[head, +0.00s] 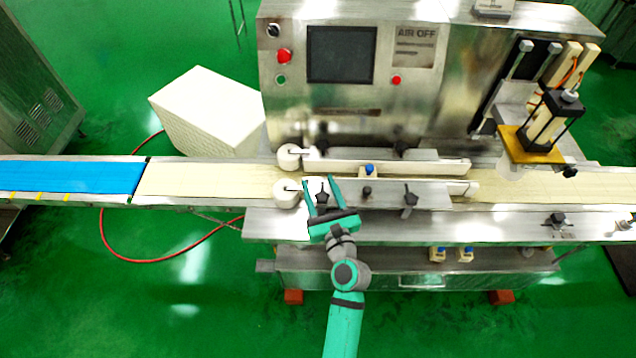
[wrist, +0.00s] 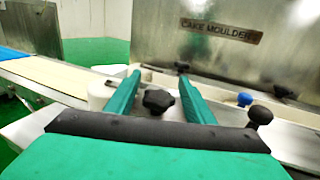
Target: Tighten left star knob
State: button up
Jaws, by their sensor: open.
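The left star knob (wrist: 158,101) is black and lobed. In the wrist view it sits between the two green fingers of my gripper (wrist: 157,90), with a visible gap to each finger. In the head view my gripper (head: 319,182) is open over the near guide rail, with the left star knob (head: 322,197) between its fingers. Another black star knob (head: 410,198) stands farther right on the same rail plate. I cannot tell how tight the left knob is.
White rollers (head: 286,193) stand just left of my gripper. A small black knob (head: 367,192) and a blue-topped knob (head: 369,169) lie to the right. The far guide rail (head: 400,166) and the machine's control panel (head: 342,55) rise behind. Open floor lies in front.

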jog(key=shift+w+a, duration=0.35)
jog(key=shift+w, duration=0.1)
jog(key=shift+d, duration=0.1)
jog(key=shift+c, duration=0.5)
jog(key=c, duration=0.9)
jog(key=shift+c, duration=0.2)
